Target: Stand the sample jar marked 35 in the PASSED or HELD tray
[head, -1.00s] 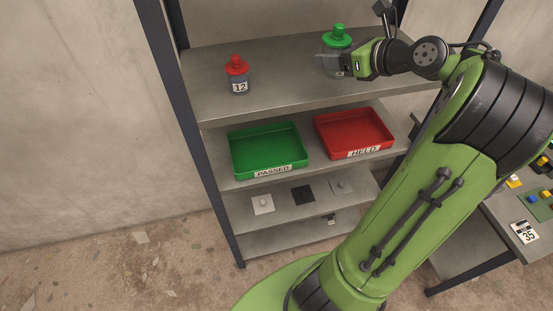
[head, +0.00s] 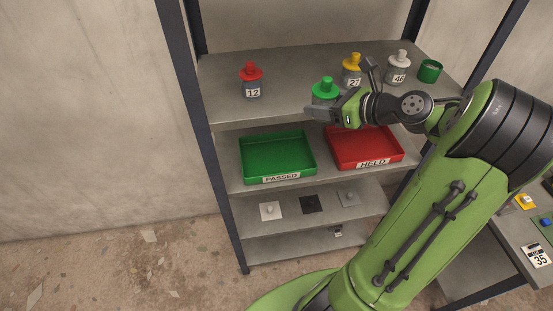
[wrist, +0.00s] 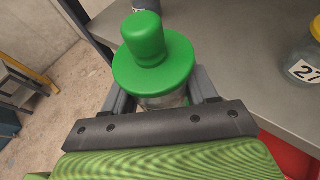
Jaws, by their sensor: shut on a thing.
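My gripper (head: 322,108) is shut on a jar with a green lid (head: 325,86), held upright at the front edge of the upper shelf. In the wrist view the green-lidded jar (wrist: 152,60) sits between the two fingers; its label is hidden. The green PASSED tray (head: 278,155) and the red HELD tray (head: 364,148) stand side by side on the shelf below, and both look empty.
The upper shelf holds a red-lidded jar marked 12 (head: 252,82), a yellow-lidded jar marked 27 (head: 352,72), a white-lidded jar marked 46 (head: 397,70) and a green cup (head: 430,71). Dark rack posts (head: 195,130) bound the shelves. Small plates lie on a lower shelf.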

